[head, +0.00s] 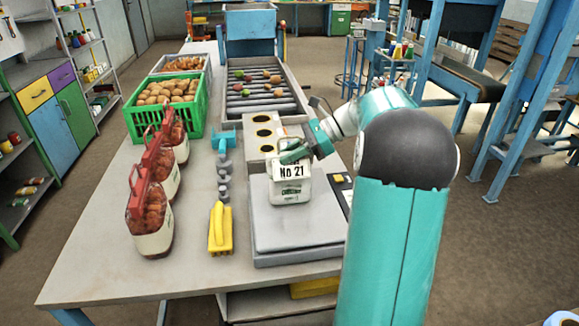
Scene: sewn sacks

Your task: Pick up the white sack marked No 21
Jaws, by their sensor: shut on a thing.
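The white sack marked No 21 (290,190) is upright over the grey platform (320,232) near the right side of the table. The fingertips are partly hidden behind the gripper's own body. I cannot tell whether the sack's base touches the platform.
Several net bags with red handles (152,215) stand at left. A yellow-handled brush (219,228) and a teal tool (224,150) lie between. A green crate of potatoes (168,105), a roller conveyor (262,92) and a holed block (264,135) are behind. The front-left table is clear.

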